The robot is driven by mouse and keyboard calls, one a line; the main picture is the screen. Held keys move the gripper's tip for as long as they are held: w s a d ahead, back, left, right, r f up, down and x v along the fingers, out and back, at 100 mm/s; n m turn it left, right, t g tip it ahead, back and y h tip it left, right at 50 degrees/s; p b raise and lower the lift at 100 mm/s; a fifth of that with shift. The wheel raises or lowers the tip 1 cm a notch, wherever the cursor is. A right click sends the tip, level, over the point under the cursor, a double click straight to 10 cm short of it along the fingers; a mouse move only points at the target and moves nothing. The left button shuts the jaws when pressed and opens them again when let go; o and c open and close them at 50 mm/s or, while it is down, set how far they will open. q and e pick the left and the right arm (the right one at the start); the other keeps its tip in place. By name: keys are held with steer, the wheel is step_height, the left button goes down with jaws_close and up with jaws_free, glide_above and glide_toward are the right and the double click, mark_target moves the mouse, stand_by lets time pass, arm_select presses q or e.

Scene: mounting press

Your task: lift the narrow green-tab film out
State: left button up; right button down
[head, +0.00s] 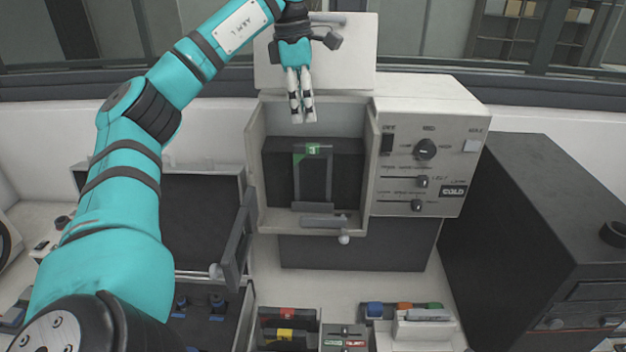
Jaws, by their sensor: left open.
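The narrow film with the green tab (313,150) stands upright inside the open chamber of the press (420,92). It appears as a dark panel in a grey frame, with the green tab at its top edge. My left gripper (303,118) points down in front of the chamber's upper part, above the green tab and apart from it. Its two fingers are a little open, with nothing between them. My right gripper is not in view.
The press's control panel (425,175) with knobs is right of the chamber. A raised lid (350,55) stands behind the gripper. A large dark box (540,220) stands at the right. Trays with red, yellow and blue-marked items (287,335) lie in front.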

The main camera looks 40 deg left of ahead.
mark_target(312, 144)
arm_select(q)
steer(key=f, duration=0.3)
steer(key=shift+w+f+p, duration=0.1)
steer(key=shift+w+p, duration=0.1)
steer(key=shift+p, duration=0.2)
steer(key=f, duration=0.1)
steer(key=f+p, duration=0.1)
steer(key=f, duration=0.1)
steer(key=f+p, duration=0.1)
steer(key=shift+w+d+f, duration=0.15)
steer(key=shift+w+d, duration=0.25)
steer(key=shift+f, duration=0.2)
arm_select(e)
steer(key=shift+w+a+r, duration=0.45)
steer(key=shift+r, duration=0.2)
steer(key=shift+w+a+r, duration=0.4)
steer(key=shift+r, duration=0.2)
arm_select(q)
steer(key=shift+f, duration=0.25)
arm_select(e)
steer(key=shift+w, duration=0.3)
arm_select(q)
jaws_close()
